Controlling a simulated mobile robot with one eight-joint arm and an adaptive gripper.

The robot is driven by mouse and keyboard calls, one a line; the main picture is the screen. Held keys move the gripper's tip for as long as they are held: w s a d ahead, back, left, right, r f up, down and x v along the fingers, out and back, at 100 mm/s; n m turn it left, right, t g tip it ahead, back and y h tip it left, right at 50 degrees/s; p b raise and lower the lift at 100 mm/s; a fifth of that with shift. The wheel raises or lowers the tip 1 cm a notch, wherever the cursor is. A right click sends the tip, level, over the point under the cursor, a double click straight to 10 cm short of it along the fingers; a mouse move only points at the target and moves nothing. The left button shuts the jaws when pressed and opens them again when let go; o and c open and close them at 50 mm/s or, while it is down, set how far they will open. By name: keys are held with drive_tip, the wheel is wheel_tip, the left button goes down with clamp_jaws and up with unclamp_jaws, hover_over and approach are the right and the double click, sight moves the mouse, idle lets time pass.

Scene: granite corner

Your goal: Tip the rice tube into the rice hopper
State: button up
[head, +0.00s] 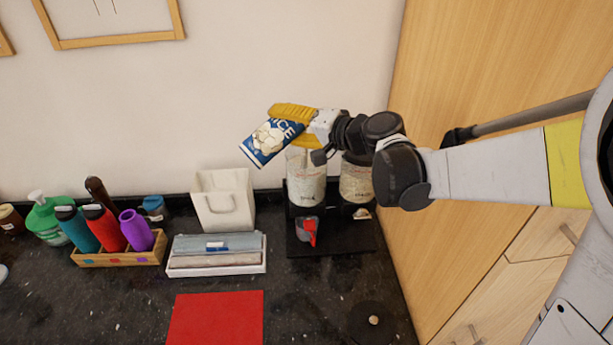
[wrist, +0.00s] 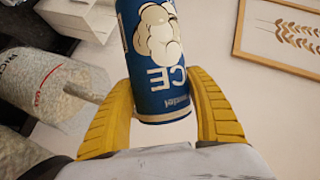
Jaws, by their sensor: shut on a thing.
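The rice tube (head: 266,143) is a blue can with white lettering and a pale picture. My gripper (head: 290,125) is shut around it with yellow fingers, high above the counter. The tube is tilted, its far end pointing down and left. In the wrist view the tube (wrist: 158,50) sits between both fingers (wrist: 165,112); whether its end is open is hidden. Two clear hoppers stand below: the left one (head: 306,180) is under my gripper, the right one (head: 356,183) is partly behind my arm. Both hold pale grains. A clear hopper (wrist: 75,85) with red lettering shows in the wrist view.
The hoppers stand on a black base (head: 340,245) with a red-and-grey part (head: 307,231) in front. A wooden cabinet (head: 480,70) closes the right side.

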drive_tip(key=shift+f, duration=0.1)
drive_tip(key=shift+f+m+b, duration=0.25)
drive_tip(key=shift+m+b, duration=0.05)
drive_tip(key=shift+b, duration=0.25)
drive_tip(key=shift+f, duration=0.1)
drive_tip(key=shift+d+f+m+y+b, duration=0.15)
drive_tip(key=shift+f+m+y+b, duration=0.2)
drive_tip(key=shift+b, duration=0.2)
idle(0.5)
drive_tip(key=shift+w+f+b, duration=0.1)
drive_tip(key=shift+f+b, duration=0.15)
drive_tip(key=shift+b, duration=0.3)
drive_tip(key=shift+m, duration=0.25)
drive_tip(key=shift+r, duration=0.1)
